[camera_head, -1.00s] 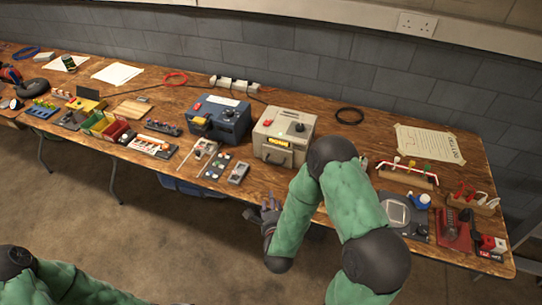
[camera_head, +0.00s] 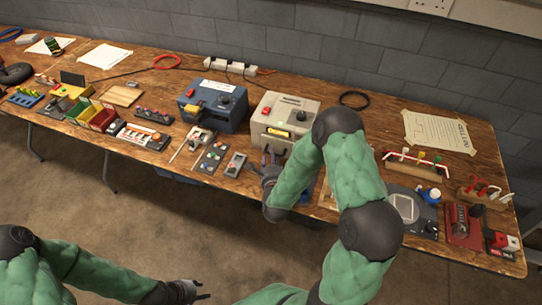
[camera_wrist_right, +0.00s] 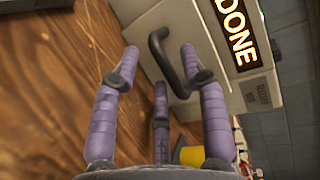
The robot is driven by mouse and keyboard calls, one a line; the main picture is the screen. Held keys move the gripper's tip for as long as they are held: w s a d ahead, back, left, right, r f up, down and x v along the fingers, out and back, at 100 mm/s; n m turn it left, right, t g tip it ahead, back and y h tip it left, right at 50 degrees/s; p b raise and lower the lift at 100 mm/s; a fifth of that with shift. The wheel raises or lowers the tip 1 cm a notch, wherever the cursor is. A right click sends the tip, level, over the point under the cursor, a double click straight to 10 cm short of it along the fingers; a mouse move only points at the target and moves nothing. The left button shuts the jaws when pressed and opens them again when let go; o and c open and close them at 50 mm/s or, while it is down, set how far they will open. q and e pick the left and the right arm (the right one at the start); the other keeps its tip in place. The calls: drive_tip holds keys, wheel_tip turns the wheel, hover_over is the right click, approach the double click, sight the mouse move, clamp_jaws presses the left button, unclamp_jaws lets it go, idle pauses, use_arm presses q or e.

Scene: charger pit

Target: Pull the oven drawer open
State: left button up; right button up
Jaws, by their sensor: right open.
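The oven (camera_head: 270,107) is the beige box on the bench, with a red button and dark knob on top. Its lit display (camera_head: 278,133) reads DONE in the right wrist view (camera_wrist_right: 236,30). The dark curved drawer handle (camera_wrist_right: 168,62) stands out from the pale front, which looks closed. My right gripper (camera_head: 270,162) is in front of the oven. In the right wrist view its purple fingers (camera_wrist_right: 159,66) are spread, with the handle between their tips; I cannot tell if one touches it. My left gripper (camera_head: 203,290) is empty, low over the floor, with its fingers apart.
A blue box (camera_head: 212,107) stands left of the oven. Small grey control units (camera_head: 236,163) lie at the bench edge left of my right gripper. The floor in front is clear.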

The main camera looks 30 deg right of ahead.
use_arm(q)
drive_tip(key=shift+f, duration=0.3)
use_arm(e)
drive_tip(key=shift+x, duration=1.25)
clamp_jaws()
drive_tip(key=s+a, duration=0.4)
drive_tip(key=a, duration=0.1)
drive_tip(key=shift+s+f+b, duration=0.1)
drive_tip(key=shift+f+b, duration=0.05)
drive_tip(key=shift+b, duration=0.25)
drive_tip(key=s+a, duration=0.1)
drive_tip(key=a, duration=0.1)
drive_tip(key=s+a, duration=0.1)
drive_tip(key=s, duration=0.1)
drive_tip(key=s+a, duration=0.1)
drive_tip(key=a, duration=0.1)
drive_tip(key=shift+s+a+r, duration=0.25)
drive_tip(key=shift+s+a, duration=0.05)
drive_tip(key=shift+s+a+f, duration=0.15)
drive_tip(key=shift+s+f, duration=0.05)
drive_tip(key=shift+s, duration=0.05)
drive_tip(key=shift+s+a, duration=0.1)
drive_tip(key=shift+a, duration=0.05)
unclamp_jaws()
use_arm(q)
drive_tip(key=shift+s+a+f, duration=0.2)
drive_tip(key=shift+s+a, duration=0.6)
drive_tip(key=shift+a, duration=0.1)
